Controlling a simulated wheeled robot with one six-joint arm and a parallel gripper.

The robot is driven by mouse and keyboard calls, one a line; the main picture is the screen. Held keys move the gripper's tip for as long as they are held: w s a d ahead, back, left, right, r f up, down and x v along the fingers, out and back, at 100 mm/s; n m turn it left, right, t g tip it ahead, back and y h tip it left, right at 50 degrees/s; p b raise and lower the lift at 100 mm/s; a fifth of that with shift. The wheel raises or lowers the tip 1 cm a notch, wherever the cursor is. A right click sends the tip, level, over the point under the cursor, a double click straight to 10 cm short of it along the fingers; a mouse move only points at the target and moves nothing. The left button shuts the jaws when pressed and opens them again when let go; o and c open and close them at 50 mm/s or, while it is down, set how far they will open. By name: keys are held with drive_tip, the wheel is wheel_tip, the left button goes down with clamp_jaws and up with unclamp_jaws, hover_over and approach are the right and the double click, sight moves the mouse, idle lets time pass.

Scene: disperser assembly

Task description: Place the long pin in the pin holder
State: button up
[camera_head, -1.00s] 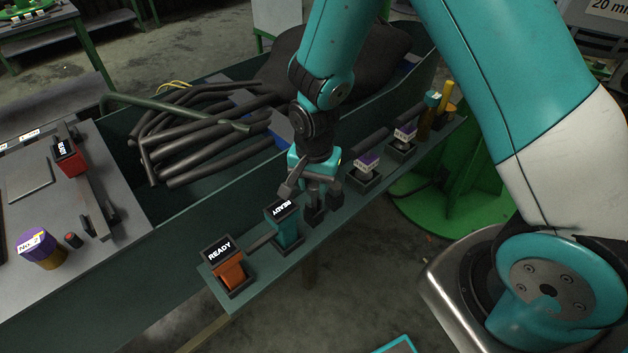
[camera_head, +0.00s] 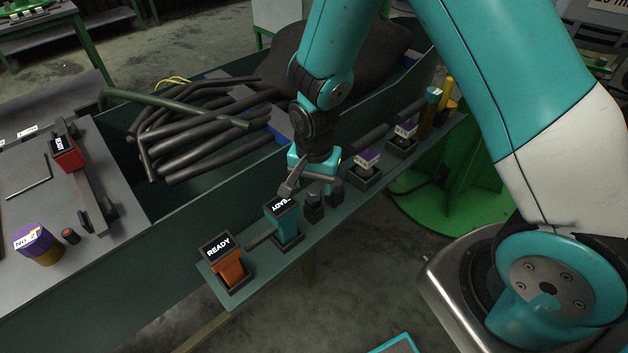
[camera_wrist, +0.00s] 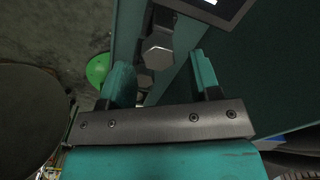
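My gripper (camera_head: 308,190) is above the narrow green shelf (camera_head: 325,222), just right of the teal block marked READY (camera_head: 287,228). In the wrist view its two teal fingers (camera_wrist: 162,82) are spread apart with nothing clamped between them. A grey hexagonal pin head (camera_wrist: 157,50) shows ahead of the gap between the fingers, with another dark head behind it. In the head view two dark upright pieces (camera_head: 314,208) stand on the shelf close beside the gripper. I cannot tell which piece is the long pin or which is its holder.
An orange block marked READY (camera_head: 230,268) stands at the shelf's near end. A green bin with dark rods (camera_head: 205,135) lies behind. A grey panel with a purple-topped cylinder (camera_head: 38,244) is at left.

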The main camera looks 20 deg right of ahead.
drive_tip(key=shift+r, duration=0.15)
drive_tip(key=shift+r+p, duration=0.35)
wheel_tip(320, 180, up, 12)
drive_tip(key=s+a+r+n+y, duration=0.2)
drive_tip(key=s+r+n, duration=0.4)
drive_tip(key=s, duration=0.3)
drive_tip(key=s+a+r+n+y, duration=0.2)
drive_tip(key=s+r+n, duration=0.4)
drive_tip(key=s+n, duration=0.3)
drive_tip(key=shift+s+a+r+n+b, duration=0.3)
drive_tip(key=shift+s+a, duration=0.25)
drive_tip(key=shift+a, duration=0.15)
